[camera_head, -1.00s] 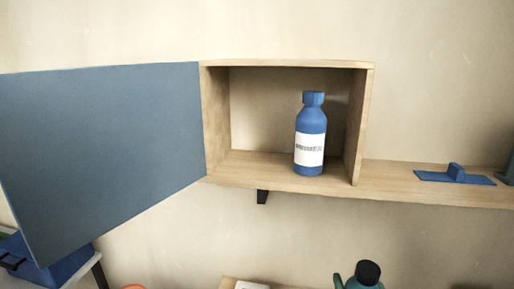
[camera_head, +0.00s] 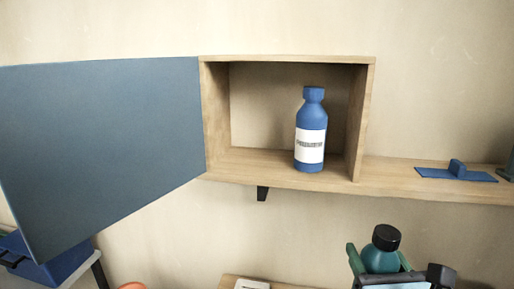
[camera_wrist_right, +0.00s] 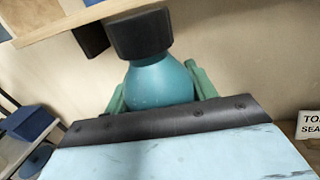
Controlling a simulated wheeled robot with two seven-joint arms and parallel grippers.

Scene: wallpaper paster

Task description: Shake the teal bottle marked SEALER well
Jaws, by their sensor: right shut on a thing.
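The teal bottle (camera_head: 381,258) with a black cap is at the bottom right of the head view, below the shelf. It also fills the upper middle of the right wrist view (camera_wrist_right: 160,84). Its lettering does not show, so I cannot read SEALER on it. My right gripper (camera_head: 380,264) is shut on the bottle, with a green finger on each side of its body. The bottle looks upright or slightly tilted, and its lower part is hidden by the gripper. My left gripper is not in view.
A blue bottle (camera_head: 311,125) with a white label stands in the open wooden cabinet (camera_head: 212,110). The blue-grey door (camera_head: 100,150) swings out left. A blue tool (camera_head: 456,172) lies on the shelf (camera_head: 400,183). A blue box (camera_head: 50,262) sits lower left.

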